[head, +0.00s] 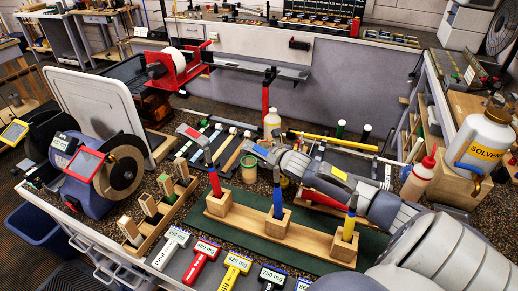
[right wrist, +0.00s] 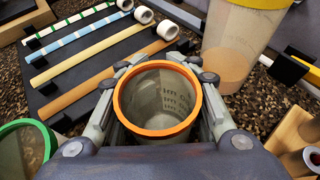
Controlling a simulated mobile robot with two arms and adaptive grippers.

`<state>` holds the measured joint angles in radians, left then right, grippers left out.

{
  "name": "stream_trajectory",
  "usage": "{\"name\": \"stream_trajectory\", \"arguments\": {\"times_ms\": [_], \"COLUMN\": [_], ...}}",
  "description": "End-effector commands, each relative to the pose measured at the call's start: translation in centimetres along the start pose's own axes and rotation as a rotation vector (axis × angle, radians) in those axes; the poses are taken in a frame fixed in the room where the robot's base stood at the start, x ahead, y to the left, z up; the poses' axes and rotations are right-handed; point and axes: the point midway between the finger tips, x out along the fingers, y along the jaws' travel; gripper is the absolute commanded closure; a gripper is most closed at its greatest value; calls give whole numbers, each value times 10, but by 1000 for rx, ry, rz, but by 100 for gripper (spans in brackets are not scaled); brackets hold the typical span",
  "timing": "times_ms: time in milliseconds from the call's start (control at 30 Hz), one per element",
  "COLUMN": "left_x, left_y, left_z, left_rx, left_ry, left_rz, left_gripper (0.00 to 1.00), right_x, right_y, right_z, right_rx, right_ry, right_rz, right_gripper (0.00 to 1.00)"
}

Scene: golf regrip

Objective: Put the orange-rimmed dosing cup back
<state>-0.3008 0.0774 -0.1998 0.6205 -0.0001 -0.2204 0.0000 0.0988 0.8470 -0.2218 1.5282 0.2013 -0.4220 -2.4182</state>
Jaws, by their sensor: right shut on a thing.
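The orange-rimmed dosing cup (right wrist: 160,105) is a clear cup with markings on its wall. It sits between the fingers of my right gripper (right wrist: 158,72), which is shut on it, with the rim facing the wrist camera. In the head view my right gripper (head: 264,152) reaches in from the right, low over the speckled bench behind the wooden club blocks. The fingers mostly hide the cup there. I cannot tell whether its base touches the bench. A green-rimmed cup (head: 249,165) stands just left of the gripper; it also shows in the right wrist view (right wrist: 22,150). My left gripper is not in view.
A dark board (right wrist: 100,65) with tape strips lies behind and left. A translucent vessel (right wrist: 232,50) with a yellow band stands close on the right in the wrist view. Upright clubs in a wooden block rail (head: 280,228) stand in front. A solvent bottle (head: 484,145) is at right.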

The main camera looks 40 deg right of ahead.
Motion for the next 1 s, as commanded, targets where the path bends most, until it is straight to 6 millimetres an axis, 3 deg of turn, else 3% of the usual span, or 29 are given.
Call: {"name": "stream_trajectory", "arguments": {"times_ms": [67, 100, 167, 600, 1000], "left_x": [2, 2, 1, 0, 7], "left_y": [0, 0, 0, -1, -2], "left_z": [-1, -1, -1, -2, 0], "left_rx": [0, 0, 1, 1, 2], "left_ry": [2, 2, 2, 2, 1], "left_rz": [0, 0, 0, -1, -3], "left_gripper": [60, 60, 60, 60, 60], "right_x": [2, 1, 1, -4, -58], "right_y": [0, 0, 0, 0, 0], "right_z": [-3, -2, -2, 0, -2], "right_rx": [-1, -1, -1, -1, -5], "right_ry": [0, 0, 0, 2, 3], "right_rz": [-1, -1, -1, 0, 1], "right_gripper": [95, 64, 56, 56, 56]}}
